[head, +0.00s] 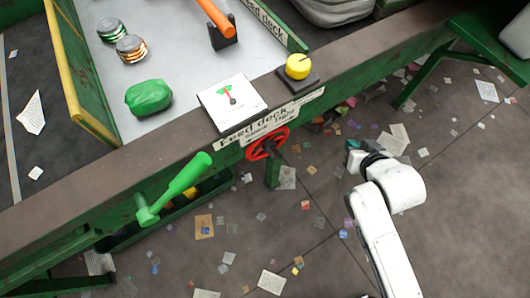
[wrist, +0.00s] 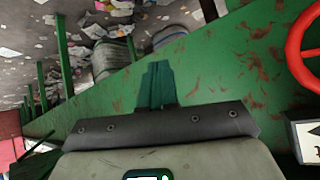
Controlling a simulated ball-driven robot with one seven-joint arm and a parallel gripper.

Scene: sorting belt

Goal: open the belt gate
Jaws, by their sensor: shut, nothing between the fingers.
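Which part is the belt gate I cannot tell. A red wheel (head: 267,143) sits on the front of the green frame under the "Feed deck" label (head: 270,119). It shows in part at the right edge of the wrist view (wrist: 304,48). A green lever (head: 183,180) stands out left of it. An orange lever (head: 214,15) rises from a black base on the deck. A yellow knob (head: 298,67) sits on the rail. My gripper (head: 354,150) is right of the red wheel, apart from it. Its teal fingers (wrist: 158,80) are shut and empty before the green panel.
Paper scraps litter the floor; a green leg (head: 420,80) stands at right.

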